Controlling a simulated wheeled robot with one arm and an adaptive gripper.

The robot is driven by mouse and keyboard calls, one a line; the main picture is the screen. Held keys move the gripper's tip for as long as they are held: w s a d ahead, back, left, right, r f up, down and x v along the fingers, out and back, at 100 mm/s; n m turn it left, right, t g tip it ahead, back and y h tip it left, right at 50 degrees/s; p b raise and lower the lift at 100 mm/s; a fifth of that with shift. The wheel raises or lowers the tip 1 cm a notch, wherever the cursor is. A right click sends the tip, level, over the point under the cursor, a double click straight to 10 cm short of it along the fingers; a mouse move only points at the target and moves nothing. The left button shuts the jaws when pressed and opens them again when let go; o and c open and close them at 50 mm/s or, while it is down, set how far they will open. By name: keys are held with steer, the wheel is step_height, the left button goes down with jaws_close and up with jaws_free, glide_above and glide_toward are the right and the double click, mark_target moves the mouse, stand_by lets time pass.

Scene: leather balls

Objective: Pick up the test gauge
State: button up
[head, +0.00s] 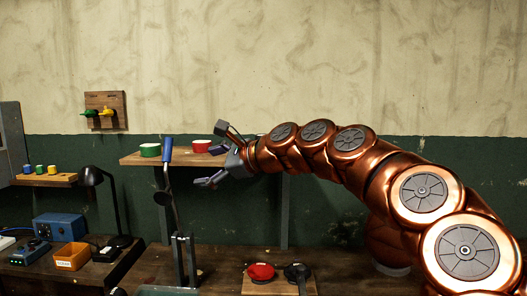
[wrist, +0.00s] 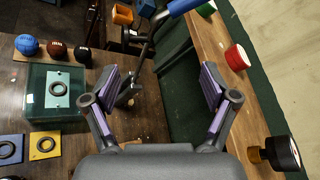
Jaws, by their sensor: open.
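A black round thing with a pale face on a brass-coloured base (wrist: 283,152) looks like the test gauge. It sits on the wooden shelf at the lower right of the wrist view, outside the right finger and apart from it. In the head view I cannot make it out; my arm covers that part of the shelf. My gripper (head: 213,157) is at the front of the shelf, right of the blue-handled lever. In the wrist view my gripper (wrist: 159,80) is open, with nothing between its purple-padded fingers.
The shelf (head: 128,159) carries a green tin (head: 150,150) and a red tin (head: 201,147). A blue-handled lever (head: 167,151) rises close left of my gripper. Several balls (wrist: 57,49), a glass-like box (wrist: 36,100) and ring plates (wrist: 43,145) lie on the bench.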

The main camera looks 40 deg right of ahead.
steer(key=w+d+r+m+t+h, duration=0.1)
steer(key=d+r+m+t+h, duration=0.1)
steer(key=d+m, duration=0.65)
steer(key=w+d+r+m+t+h, duration=0.1)
steer(key=d+r+m+t+h, duration=0.2)
steer(key=d, duration=1.1)
steer(key=shift+m, duration=0.35)
steer(key=shift+w+a+f+p, duration=0.1)
steer(key=shift+w+f, duration=0.2)
steer(key=shift+w, duration=0.95)
steer(key=shift+w+a+f+p, duration=0.1)
steer(key=shift+w+f, duration=0.2)
steer(key=shift+w, duration=0.9)
steer(key=shift+w+a+f+p, duration=0.1)
steer(key=shift+w+f, duration=0.2)
steer(key=shift+w, duration=0.95)
steer(key=c, duration=1.2)
